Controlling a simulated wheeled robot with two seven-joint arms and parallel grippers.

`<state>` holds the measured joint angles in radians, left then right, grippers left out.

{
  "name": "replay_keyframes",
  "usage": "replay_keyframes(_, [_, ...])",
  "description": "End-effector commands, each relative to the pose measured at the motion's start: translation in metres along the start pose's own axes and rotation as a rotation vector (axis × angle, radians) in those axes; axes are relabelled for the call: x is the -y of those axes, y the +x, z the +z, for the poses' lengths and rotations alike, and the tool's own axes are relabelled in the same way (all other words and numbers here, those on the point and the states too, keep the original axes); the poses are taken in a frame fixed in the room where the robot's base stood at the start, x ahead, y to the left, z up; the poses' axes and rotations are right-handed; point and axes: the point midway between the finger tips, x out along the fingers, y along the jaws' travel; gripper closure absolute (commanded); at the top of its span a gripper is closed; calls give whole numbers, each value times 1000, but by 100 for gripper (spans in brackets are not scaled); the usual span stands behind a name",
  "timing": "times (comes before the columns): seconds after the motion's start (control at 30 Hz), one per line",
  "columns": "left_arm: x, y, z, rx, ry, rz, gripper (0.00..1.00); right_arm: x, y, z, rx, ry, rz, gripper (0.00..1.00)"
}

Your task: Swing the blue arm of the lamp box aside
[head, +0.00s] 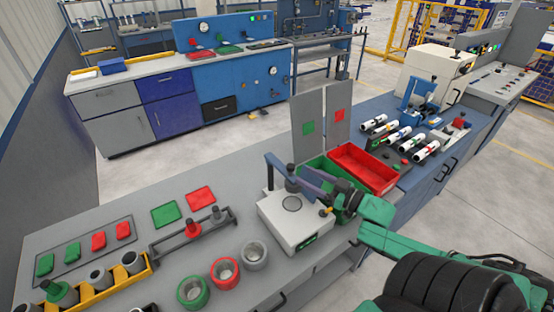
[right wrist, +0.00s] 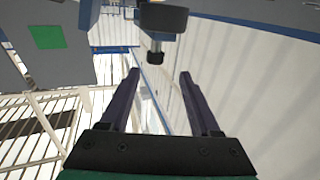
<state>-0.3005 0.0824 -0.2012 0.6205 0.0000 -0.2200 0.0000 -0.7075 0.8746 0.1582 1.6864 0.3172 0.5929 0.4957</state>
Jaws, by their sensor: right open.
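The lamp box (head: 290,227) is a white box with a round dark ring on top, standing on the grey bench in the head view. Its blue arm (head: 276,163) rises at the back left corner and reaches over the box top. A dark round lamp head (head: 292,184) hangs from it; it also shows at the top of the right wrist view (right wrist: 163,18). My right gripper (head: 309,184) is open and empty, just right of the lamp head. In the right wrist view its two fingers (right wrist: 158,75) are apart, with the lamp head beyond their tips. My left gripper is not in view.
A green bin (head: 318,167) and a red bin (head: 365,166) stand behind the box, with two grey panels (head: 323,122) behind them. Several pipe rings (head: 254,256) stand to the left. A rack with pegs (head: 192,235) lies further left.

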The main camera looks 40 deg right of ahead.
Motion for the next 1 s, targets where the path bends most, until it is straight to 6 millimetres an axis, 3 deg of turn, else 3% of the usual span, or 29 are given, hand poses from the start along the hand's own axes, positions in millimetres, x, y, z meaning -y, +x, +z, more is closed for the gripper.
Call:
replay_keyframes(0.17, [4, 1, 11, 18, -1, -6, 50, -1, 45, -2, -4, -4, 1, 37])
replay_keyframes(0.4, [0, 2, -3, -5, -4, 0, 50, -1, 89, 0, -1, -2, 3, 37])
replay_keyframes(0.57, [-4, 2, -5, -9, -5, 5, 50, -1, 101, 1, 3, -2, 2, 37])
replay_keyframes(0.8, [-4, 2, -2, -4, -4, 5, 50, -1, 102, 1, 4, -2, 2, 37])
replay_keyframes(0.97, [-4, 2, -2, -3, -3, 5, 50, -1, 102, 1, 3, -2, 2, 98])
replay_keyframes(1.0, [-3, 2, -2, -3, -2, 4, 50, -1, 102, 1, 3, -2, 2, 100])
